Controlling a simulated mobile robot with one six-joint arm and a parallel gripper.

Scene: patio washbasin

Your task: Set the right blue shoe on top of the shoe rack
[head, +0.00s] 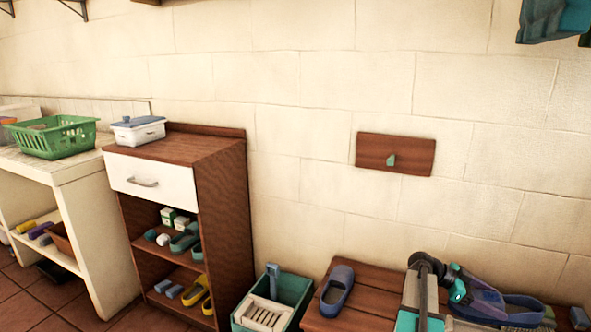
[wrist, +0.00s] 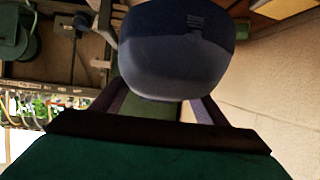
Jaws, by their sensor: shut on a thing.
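A blue shoe (head: 512,312) is at the lower right of the head view, with my gripper (head: 466,288) at its near end. In the wrist view the same shoe (wrist: 175,65) fills the upper middle, and my gripper (wrist: 160,104) is shut on it, one finger at each side.
A brown cabinet (head: 222,200) with a white drawer is further left. A plaque with a green hook (head: 391,160) is on the wall above. Bare slats show between the two shoes.

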